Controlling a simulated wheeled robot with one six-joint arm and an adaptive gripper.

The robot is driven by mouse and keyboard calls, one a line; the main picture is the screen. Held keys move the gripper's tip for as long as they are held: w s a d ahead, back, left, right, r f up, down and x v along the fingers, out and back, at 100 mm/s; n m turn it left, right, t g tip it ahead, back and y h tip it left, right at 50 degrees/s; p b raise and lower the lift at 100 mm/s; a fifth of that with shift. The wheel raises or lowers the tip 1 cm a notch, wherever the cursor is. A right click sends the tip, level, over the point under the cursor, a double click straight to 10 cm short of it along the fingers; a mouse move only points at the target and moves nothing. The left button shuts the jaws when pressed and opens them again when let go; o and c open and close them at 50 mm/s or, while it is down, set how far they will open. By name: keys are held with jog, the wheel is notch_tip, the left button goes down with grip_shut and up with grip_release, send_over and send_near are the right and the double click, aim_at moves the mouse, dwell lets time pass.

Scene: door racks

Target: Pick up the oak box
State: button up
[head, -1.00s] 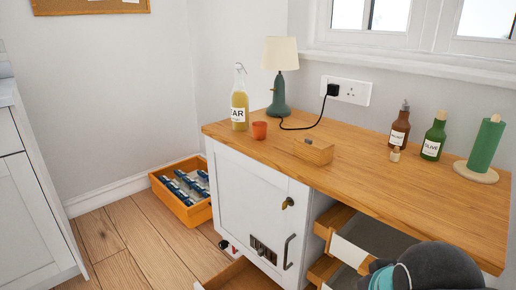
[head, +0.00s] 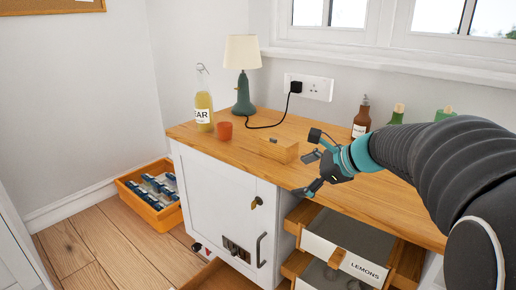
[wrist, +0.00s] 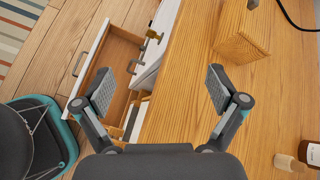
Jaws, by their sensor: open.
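The oak box (head: 278,149) is a small light-wood block-shaped box with a small dark mark on top. In the wrist view the oak box (wrist: 243,32) is at the upper right, beyond the right fingertip. My gripper (head: 310,173) is to the right of the box, over the worktop's front edge, apart from the box. In the wrist view my gripper (wrist: 160,88) has its fingers spread wide with nothing between them.
The orange cup (head: 225,130), a yellow bottle (head: 204,103) and a lamp (head: 243,88) stand left of the box. A black cord (head: 270,125) runs behind it. Brown bottle (head: 361,122) stands at the back right. Open drawers (head: 343,257) jut out below the worktop.

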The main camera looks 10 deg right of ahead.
aim_at(294, 153)
jog(key=w+d+m+t, duration=0.1)
jog(key=w+d+m, duration=0.1)
jog(key=w+d+r+m+t, duration=0.1)
jog(key=w+d+m, duration=0.1)
jog(key=w, duration=0.1)
jog(key=w+d+m+y, duration=0.1)
jog(key=w+d+m, duration=0.1)
jog(key=w+d, duration=0.1)
jog(key=shift+r+m+t, duration=0.3)
jog(key=shift+r+t, duration=0.1)
jog(key=shift+w+f, duration=0.1)
jog(key=shift+w, duration=0.2)
jog(key=x, duration=0.8)
jog(key=shift+a, duration=0.1)
jog(key=shift+w+a+f, duration=0.15)
jog(key=shift+w+a, duration=0.7)
jog(key=shift+a, duration=0.1)
jog(key=shift+w+a+f, duration=0.15)
jog(key=shift+w+a, duration=0.75)
jog(key=shift+a, duration=0.1)
jog(key=c, duration=1.4)
